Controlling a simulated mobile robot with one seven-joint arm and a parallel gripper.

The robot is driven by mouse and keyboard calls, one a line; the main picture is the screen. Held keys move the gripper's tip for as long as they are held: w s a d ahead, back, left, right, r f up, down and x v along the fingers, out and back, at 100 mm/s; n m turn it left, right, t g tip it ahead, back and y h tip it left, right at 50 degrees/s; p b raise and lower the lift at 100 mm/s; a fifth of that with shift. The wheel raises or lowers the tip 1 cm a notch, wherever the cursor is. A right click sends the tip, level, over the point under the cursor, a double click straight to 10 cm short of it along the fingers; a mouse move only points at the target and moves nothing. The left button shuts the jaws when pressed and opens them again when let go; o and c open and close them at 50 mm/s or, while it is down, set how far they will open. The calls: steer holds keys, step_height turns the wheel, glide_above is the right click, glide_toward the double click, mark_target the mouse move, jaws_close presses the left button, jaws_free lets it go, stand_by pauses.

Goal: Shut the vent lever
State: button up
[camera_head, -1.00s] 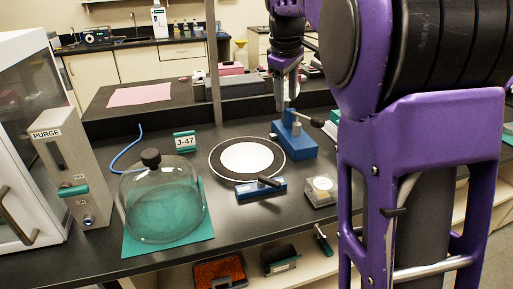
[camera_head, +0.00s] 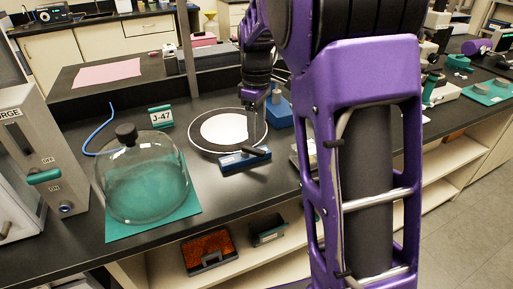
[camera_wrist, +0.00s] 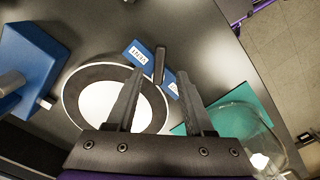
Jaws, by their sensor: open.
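A small blue block (camera_head: 236,161) with a black lever (camera_head: 257,151) sits on the bench at the front edge of the round black-and-white plate (camera_head: 222,130). In the wrist view the block (camera_wrist: 139,54) carries a white label, too small to read surely, and its black lever (camera_wrist: 160,64) stands out from it between the finger lines. My gripper (camera_head: 257,136) is above the plate's right edge, close over the lever. In the wrist view my gripper (camera_wrist: 160,74) is open, with nothing between its fingers. I cannot tell whether a finger touches the lever.
A glass bell jar (camera_head: 146,182) stands on a green mat (camera_head: 118,227) to the left. A larger blue stand (camera_head: 280,112) is behind and right of the plate. A purge panel (camera_head: 50,140) stands far left. A J-47 sign (camera_head: 160,117) is behind the jar.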

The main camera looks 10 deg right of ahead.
mark_target(256, 149)
steer(key=shift+f+b, duration=0.3)
steer(key=shift+f, duration=2.45)
jaws_close()
